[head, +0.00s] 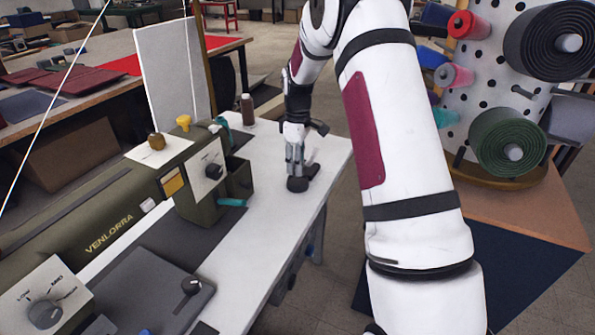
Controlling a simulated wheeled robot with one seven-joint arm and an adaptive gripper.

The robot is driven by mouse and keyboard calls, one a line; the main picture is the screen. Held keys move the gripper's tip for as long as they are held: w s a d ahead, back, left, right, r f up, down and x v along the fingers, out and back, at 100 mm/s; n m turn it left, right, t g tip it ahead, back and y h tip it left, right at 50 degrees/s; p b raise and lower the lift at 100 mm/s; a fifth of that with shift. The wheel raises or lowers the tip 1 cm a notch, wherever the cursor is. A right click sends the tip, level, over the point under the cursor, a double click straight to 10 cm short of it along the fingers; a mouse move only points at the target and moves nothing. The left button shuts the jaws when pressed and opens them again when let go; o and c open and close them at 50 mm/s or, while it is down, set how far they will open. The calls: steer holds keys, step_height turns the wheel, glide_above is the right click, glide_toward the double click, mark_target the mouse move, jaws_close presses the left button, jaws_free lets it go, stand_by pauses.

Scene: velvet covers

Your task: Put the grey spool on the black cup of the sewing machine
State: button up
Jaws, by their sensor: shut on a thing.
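The olive-green sewing machine (115,215), marked VENLORRA, lies along the left in the head view. My gripper (295,165) points down over the white table, right of the machine's end. It is shut on a small grey thing, apparently the grey spool (294,153), which the fingers partly hide. Directly below the fingers is a low, dark round piece (298,185). I cannot tell whether it is the black cup, or whether the held thing touches it.
Yellow (183,122) and brown (156,141) spools stand on the machine; a brown bottle-like thing (247,109) stands behind. The white tabletop (245,232) is clear nearer me. A pegboard with fabric rolls (508,142) stands right of my arm.

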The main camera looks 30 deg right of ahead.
steer(key=shift+f, duration=1.6)
steer(key=shift+f, duration=0.15)
steer(key=o, duration=0.8)
